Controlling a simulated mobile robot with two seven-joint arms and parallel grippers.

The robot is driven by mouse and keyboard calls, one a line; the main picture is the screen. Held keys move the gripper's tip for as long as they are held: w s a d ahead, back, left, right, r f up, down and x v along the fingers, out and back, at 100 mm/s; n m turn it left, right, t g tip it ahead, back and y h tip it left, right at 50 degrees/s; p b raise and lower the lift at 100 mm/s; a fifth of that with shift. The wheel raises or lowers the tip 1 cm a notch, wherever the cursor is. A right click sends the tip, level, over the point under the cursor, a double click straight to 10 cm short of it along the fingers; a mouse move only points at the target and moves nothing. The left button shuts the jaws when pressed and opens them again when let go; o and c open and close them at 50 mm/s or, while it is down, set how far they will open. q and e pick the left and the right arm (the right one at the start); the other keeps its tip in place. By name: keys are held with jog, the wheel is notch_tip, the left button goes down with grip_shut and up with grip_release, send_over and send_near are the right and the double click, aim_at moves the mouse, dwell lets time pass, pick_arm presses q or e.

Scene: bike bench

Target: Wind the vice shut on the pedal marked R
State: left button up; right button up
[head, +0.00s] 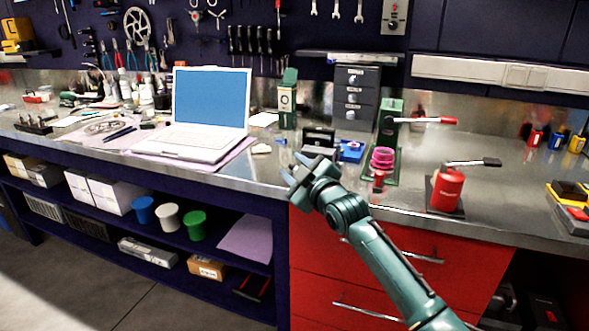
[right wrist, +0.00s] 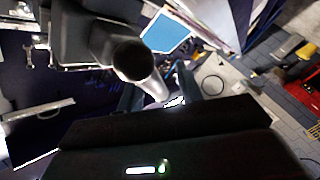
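My right gripper (head: 294,167) is at the bench's front edge, at the end of a teal arm from the lower right. In the right wrist view a pale metal bar (right wrist: 151,88) with a dark round end is close to the camera. I cannot tell whether the gripper touches it. No pedal or R mark can be made out. My left gripper is not in view.
A laptop (head: 205,110) stands on the bench to the left. A blue tray (head: 351,151), a green stand (head: 389,108) with a red lever and a red device (head: 447,188) are to the right. Red drawers (head: 350,262) are below. The steel top between the red device and the right-hand tools is clear.

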jog(key=shift+w+a, duration=0.1)
jog(key=shift+w, duration=0.05)
jog(key=shift+c, duration=0.5)
grip_shut()
